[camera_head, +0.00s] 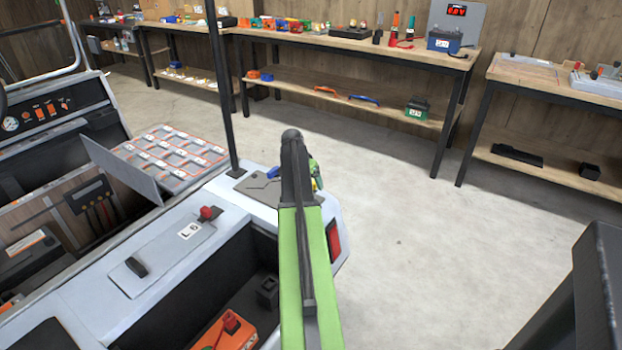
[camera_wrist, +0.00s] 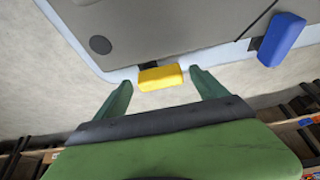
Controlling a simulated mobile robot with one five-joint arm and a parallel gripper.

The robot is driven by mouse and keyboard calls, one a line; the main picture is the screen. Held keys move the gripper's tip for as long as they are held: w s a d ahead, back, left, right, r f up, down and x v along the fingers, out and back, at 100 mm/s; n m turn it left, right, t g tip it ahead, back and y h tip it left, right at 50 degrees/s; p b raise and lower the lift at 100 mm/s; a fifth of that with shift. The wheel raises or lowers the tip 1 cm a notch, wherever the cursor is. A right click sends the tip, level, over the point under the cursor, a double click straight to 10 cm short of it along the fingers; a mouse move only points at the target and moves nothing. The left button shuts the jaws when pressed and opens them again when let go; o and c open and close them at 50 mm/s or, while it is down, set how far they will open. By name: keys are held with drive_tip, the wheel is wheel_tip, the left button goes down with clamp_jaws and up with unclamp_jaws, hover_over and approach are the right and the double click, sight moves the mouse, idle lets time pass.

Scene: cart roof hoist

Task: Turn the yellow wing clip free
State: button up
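The yellow wing clip (camera_wrist: 160,77) shows in the wrist view as a small yellow block at the edge of a grey panel (camera_wrist: 150,30). My gripper (camera_wrist: 160,88) is open, with its two green fingers on either side of the clip and a gap on both sides. I cannot tell whether the fingertips reach the clip's depth. In the head view my green arm (camera_head: 309,270) reaches over the cart's rear corner and hides most of the gripper and the yellow clip. A blue clip (camera_wrist: 281,38) sits at the panel edge to the right in the wrist view.
The cart (camera_head: 100,310) has a lid marked L6 with a red knob (camera_head: 208,213) and an open bay holding an orange box (camera_head: 228,332). A dark post (camera_head: 222,90) rises near my arm. Workbenches (camera_head: 345,55) line the wall. The floor to the right is mostly clear.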

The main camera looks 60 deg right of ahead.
drive_tip(key=p+v, duration=1.6)
drive_tip(key=v, duration=0.1)
drive_tip(key=shift+a+r, duration=0.15)
drive_tip(key=shift+w, duration=0.1)
drive_tip(key=shift+w, duration=0.1)
